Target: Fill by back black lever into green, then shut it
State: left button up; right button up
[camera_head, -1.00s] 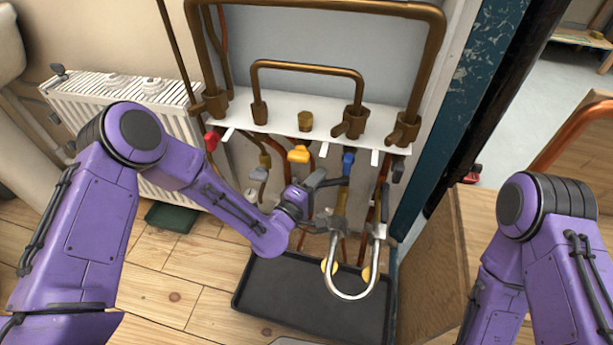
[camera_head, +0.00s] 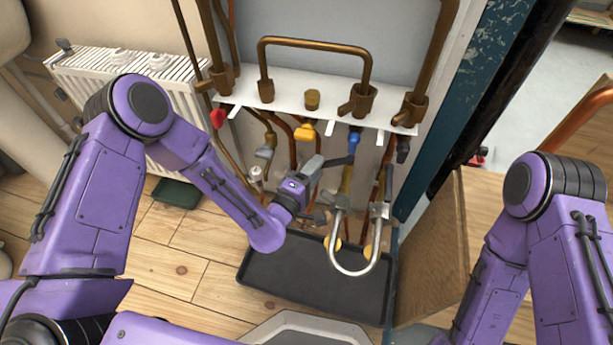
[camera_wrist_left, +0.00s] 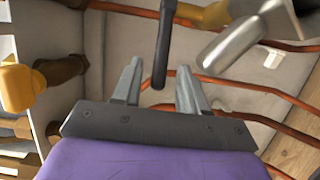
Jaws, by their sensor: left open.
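A slim black lever (camera_wrist_left: 163,45) shows in the left wrist view, with its lower end between the two fingertips. In the head view a dark lever (camera_head: 340,160) sticks out beside the blue handle (camera_head: 354,140). My left gripper (camera_head: 318,178) is open in front of the pipes. It also shows in the left wrist view (camera_wrist_left: 160,78), with a gap on either side of the lever. Contact with the lever cannot be told. A dark green container (camera_head: 176,193) sits on the floor below the radiator. My right gripper is out of view.
A white shelf (camera_head: 290,95) carries brass pipes. Below it are a red handle (camera_head: 218,118), a yellow handle (camera_head: 304,132) and another black handle (camera_head: 402,150). A chrome U-shaped spout (camera_head: 352,270) hangs over a black tray (camera_head: 300,285). A radiator (camera_head: 130,75) stands left.

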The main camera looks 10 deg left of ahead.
pick_arm(q)
jog(key=v, duration=0.6)
jog(key=shift+s+p, duration=0.3)
jog(key=shift+s, duration=0.05)
jog(key=shift+a, duration=0.1)
jog(key=s+a+f+m+g+y, duration=0.25)
jog(key=s+a+f+g, duration=0.2)
jog(key=f, duration=0.25)
jog(key=s+a+f+m+g+y, duration=0.2)
jog(key=s+a+f+m+g, duration=0.15)
jog(key=s+f, duration=0.3)
jog(key=s+a+f+g+y, duration=0.2)
jog(key=s+a+g+y, duration=0.1)
jog(key=s+a, duration=0.35)
jog(key=s+a+f+g+y, duration=0.2)
jog(key=s+a+f, duration=0.1)
jog(key=s+a, duration=0.3)
notch_tip(320, 180, up, 30)
jog(key=m+p, duration=0.1)
jog(key=p, duration=2.8)
jog(key=shift+s+d+f+g, duration=0.2)
jog(key=shift+s+g, duration=0.1)
jog(key=shift+s, duration=0.2)
